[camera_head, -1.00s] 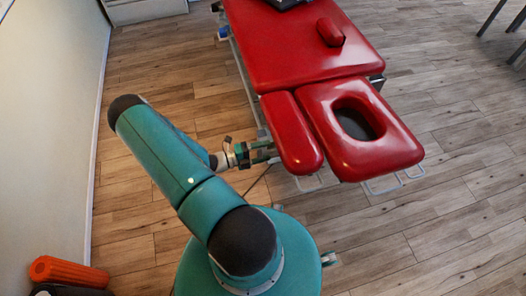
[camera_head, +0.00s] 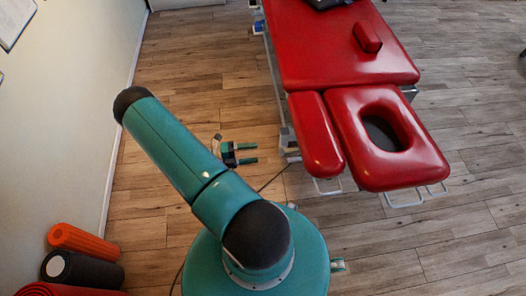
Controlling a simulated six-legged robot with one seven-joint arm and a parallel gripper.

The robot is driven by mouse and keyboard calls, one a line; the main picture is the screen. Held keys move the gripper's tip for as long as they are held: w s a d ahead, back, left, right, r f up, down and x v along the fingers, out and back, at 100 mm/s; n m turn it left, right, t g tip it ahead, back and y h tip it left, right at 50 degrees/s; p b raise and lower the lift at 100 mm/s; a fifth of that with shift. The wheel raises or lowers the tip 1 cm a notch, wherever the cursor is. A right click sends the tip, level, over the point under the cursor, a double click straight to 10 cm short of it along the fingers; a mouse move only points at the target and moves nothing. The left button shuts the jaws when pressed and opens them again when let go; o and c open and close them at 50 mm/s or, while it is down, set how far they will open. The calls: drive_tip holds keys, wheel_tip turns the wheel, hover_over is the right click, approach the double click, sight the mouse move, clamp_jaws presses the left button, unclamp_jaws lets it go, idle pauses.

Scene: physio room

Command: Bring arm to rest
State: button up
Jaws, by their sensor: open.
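My arm (camera_head: 190,160) is teal with black joint caps and reaches up and left from my round teal base. My gripper (camera_head: 245,153) shows just right of the arm's upper link, its two fingers pointing right. The fingers are apart with nothing between them. The gripper is left of the red treatment table's narrow armrest pad (camera_head: 318,135), with wooden floor showing around it. The wrist behind the gripper is partly hidden by my arm.
The red treatment table (camera_head: 325,50) with a headrest with an oval hole (camera_head: 400,165) stands at right. An orange roller (camera_head: 83,243), a black roller (camera_head: 85,270) and a red rolled mat (camera_head: 62,291) lie at lower left by the wall (camera_head: 70,110). Floor (camera_head: 400,240) is clear at lower right.

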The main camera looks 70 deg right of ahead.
drive_tip(key=shift+w+a, duration=0.2)
drive_tip(key=shift+w, duration=0.1)
drive_tip(key=shift+w+r, duration=0.1)
idle(0.3)
